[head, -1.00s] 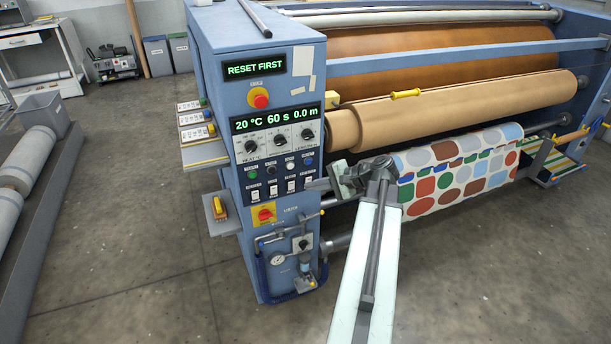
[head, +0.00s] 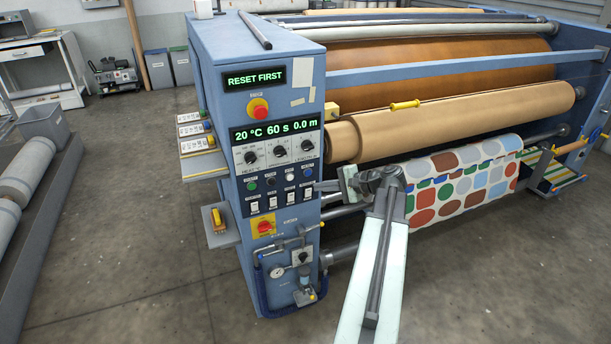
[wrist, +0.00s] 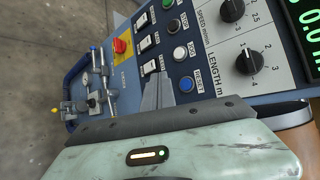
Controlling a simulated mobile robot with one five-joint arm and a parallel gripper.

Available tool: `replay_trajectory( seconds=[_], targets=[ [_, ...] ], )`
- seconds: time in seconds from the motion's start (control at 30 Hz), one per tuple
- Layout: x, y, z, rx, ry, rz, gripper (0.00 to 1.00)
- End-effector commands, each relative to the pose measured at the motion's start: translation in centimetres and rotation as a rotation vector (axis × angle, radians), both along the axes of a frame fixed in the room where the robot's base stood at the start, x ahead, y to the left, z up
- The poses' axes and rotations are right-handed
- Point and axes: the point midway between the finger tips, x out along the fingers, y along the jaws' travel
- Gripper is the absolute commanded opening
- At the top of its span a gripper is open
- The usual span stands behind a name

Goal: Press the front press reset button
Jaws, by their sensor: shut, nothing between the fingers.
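The blue reset button (head: 307,172) is at the right end of the button row on the press's front panel. My gripper (head: 322,187) is shut and empty, just right of the panel edge, a little below and right of the blue button. In the wrist view the grey fingers (wrist: 160,88) reach toward the button row, close to the blue button. Contact cannot be made out. The display (head: 254,78) reads RESET FIRST.
White (head: 290,175), black and green (head: 252,186) buttons sit left of the reset button, with switches (head: 291,197) below. A red emergency button (head: 258,109) is above. The roller and patterned cloth (head: 470,180) lie right of the panel. Floor in front is clear.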

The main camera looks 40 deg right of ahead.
Motion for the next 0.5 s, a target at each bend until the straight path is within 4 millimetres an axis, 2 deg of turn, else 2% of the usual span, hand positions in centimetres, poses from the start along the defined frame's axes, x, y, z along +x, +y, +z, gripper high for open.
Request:
replay_trajectory(
  seconds=[0.1, 0.3, 0.5],
  targets=[
    [1.9, -0.8, 0.0, -0.001, 0.0, 0.003, 0.0],
    [4.2, -1.7, 0.0, 0.0, 0.0, 0.002, 0.0],
    [4.7, -1.8, 0.0, -0.001, 0.0, 0.002, 0.0]
  ],
)
